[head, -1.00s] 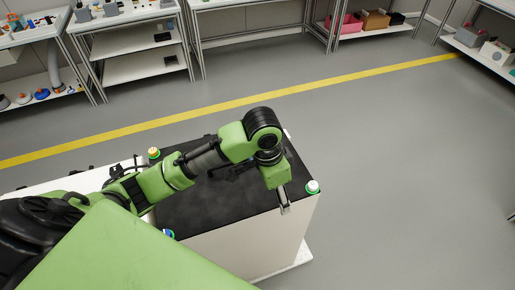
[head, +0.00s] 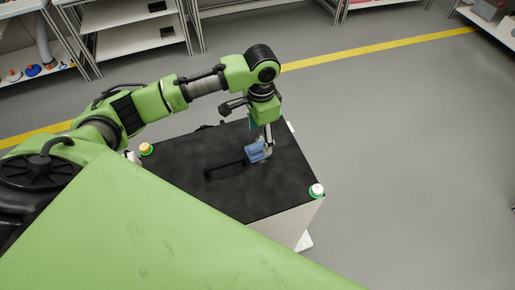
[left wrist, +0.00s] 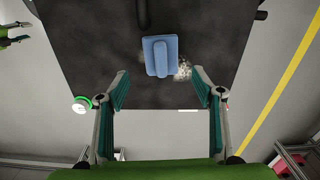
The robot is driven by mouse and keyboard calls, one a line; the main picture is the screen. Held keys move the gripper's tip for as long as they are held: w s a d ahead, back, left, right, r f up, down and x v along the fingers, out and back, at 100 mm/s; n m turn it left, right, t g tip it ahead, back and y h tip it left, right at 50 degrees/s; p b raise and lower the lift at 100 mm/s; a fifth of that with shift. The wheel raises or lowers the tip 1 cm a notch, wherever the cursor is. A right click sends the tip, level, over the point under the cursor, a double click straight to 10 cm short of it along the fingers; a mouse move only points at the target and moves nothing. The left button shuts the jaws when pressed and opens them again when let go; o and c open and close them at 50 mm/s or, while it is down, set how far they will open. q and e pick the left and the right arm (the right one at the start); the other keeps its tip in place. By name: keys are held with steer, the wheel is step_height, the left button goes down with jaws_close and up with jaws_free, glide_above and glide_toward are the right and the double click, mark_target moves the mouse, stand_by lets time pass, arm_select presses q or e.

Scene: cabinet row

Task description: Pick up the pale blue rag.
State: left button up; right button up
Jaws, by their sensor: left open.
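The pale blue rag (head: 256,153) lies on the dark top of a white cart (head: 230,192), near its far edge. In the left wrist view the rag (left wrist: 160,56) looks like a folded block, just beyond and between the fingertips. My left gripper (head: 268,141) points down at the rag and partly overlaps it in the head view. In the left wrist view the left gripper (left wrist: 159,73) is open, with nothing between its fingers. Whether a finger touches the rag cannot be told.
A dark bar-like shape (head: 224,167) lies beside the rag. A pale speckled patch (left wrist: 184,70) is right of the rag in the wrist view. Shelves (head: 130,40) stand at the back; the floor to the right is clear.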

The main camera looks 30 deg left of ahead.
mark_target(259, 145)
arm_select(q)
step_height(259, 145, down, 2)
steer(key=shift+s+a+f+p, duration=0.1)
steer(key=shift+p, duration=0.35)
step_height(259, 145, down, 3)
steer(key=shift+a+f+p, duration=0.1)
steer(key=shift+f+p, duration=0.05)
steer(key=shift+p, duration=0.15)
steer(key=shift+f, duration=0.15)
steer(key=c, duration=1.1)
steer(key=shift+c, duration=0.4)
arm_select(e)
steer(key=w, duration=0.1)
steer(key=w+r, duration=0.1)
steer(key=w+a, duration=0.1)
steer(key=shift+a+r, duration=0.1)
steer(key=shift+r, duration=0.15)
steer(key=shift+w, duration=0.1)
